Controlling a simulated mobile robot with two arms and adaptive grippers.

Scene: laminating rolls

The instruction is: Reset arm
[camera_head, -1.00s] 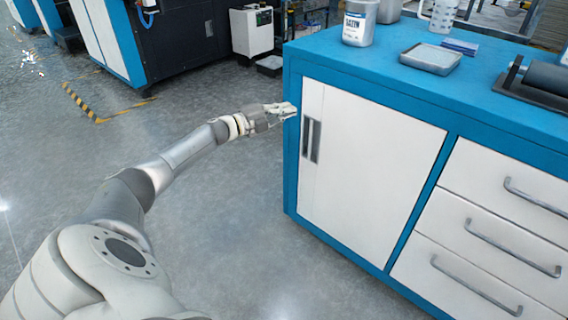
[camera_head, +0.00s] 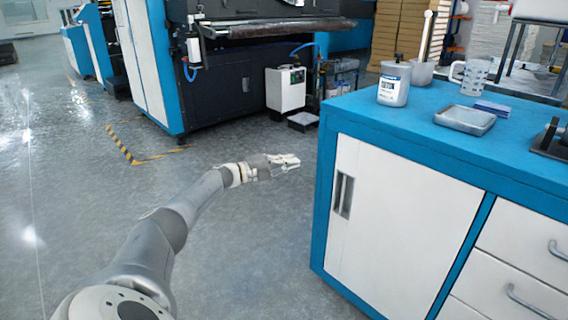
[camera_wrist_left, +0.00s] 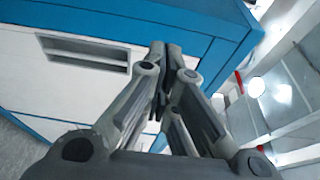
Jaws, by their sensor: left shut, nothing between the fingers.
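My left gripper (camera_head: 292,161) is shut and empty. In the head view it reaches out over the grey floor, to the left of the blue and white cabinet (camera_head: 325,190), and looks apart from it. In the left wrist view its fingers (camera_wrist_left: 167,60) are together, with the cabinet's blue edge (camera_wrist_left: 200,40) and white door (camera_wrist_left: 30,75) behind them. The door's recessed handle (camera_head: 344,195) shows in the head view and also at the upper left of the wrist view (camera_wrist_left: 85,53). The door looks closed. My right gripper is not in view.
On the blue cabinet top stand a white labelled container (camera_head: 394,84), a metal cup (camera_head: 421,74), a clear mug (camera_head: 470,76) and a grey tray (camera_head: 464,120). Drawers (camera_head: 525,250) are at the right. A large machine (camera_head: 240,65) stands behind. The floor (camera_head: 240,250) between is clear.

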